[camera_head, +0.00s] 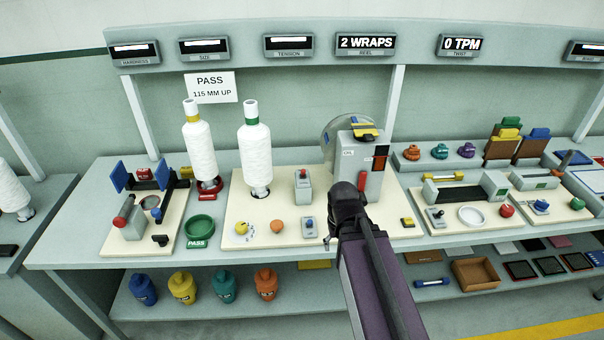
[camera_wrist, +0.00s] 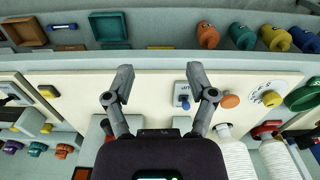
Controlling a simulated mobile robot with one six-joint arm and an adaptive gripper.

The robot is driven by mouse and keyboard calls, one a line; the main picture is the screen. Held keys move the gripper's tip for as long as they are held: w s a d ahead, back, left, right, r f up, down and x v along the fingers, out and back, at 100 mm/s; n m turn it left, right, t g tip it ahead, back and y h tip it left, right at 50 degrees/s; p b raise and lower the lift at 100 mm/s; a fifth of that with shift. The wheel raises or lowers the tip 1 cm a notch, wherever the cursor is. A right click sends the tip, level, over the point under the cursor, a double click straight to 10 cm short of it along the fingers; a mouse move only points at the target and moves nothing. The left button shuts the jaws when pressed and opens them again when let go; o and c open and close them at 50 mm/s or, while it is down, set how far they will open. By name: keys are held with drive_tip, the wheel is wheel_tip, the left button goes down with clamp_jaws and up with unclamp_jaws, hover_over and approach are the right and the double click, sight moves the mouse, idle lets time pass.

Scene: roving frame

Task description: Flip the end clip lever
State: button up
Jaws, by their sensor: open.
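A small grey box with a blue-knobbed lever (camera_head: 308,226) stands on the cream board of the reel station; it also shows in the wrist view (camera_wrist: 184,101). I cannot read its label, so I cannot tell for sure whether it is the end clip lever. My gripper (camera_wrist: 160,73) is open and empty, its fingers spread above the front of the board. The blue-knobbed box lies inside the right finger in the wrist view, and I see no contact. In the head view my arm hides most of the gripper.
The grey reel housing (camera_head: 363,165) stands behind my wrist. An orange disc (camera_head: 277,225) and a yellow dial (camera_head: 241,228) lie left of the lever box. White yarn cones (camera_head: 255,155) stand at the back left. A yellow block (camera_head: 407,222) sits right of my arm. The board's front strip is mostly clear.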

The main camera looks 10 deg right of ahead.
drive_tip(key=shift+w+f+n+h, duration=0.2)
drive_tip(key=shift+w+n+h, duration=0.1)
drive_tip(key=shift+w+n, duration=0.1)
clamp_jaws()
drive_tip(key=w+a+f+n+t+h+b, duration=0.1)
drive_tip(key=w+a+n+t+h+b, duration=0.15)
drive_tip(key=w+n, duration=0.4)
drive_tip(key=w+a+n+t+h+b, duration=0.2)
drive_tip(key=w+n+t+h+b, duration=0.1)
drive_tip(key=w+n, duration=0.35)
drive_tip(key=w+a+r+n+t+b, duration=0.3)
drive_tip(key=w+a+n+t, duration=0.3)
drive_tip(key=a+n, duration=0.4)
drive_tip(key=shift+w+n+b, duration=0.5)
drive_tip(key=shift+n, duration=1.1)
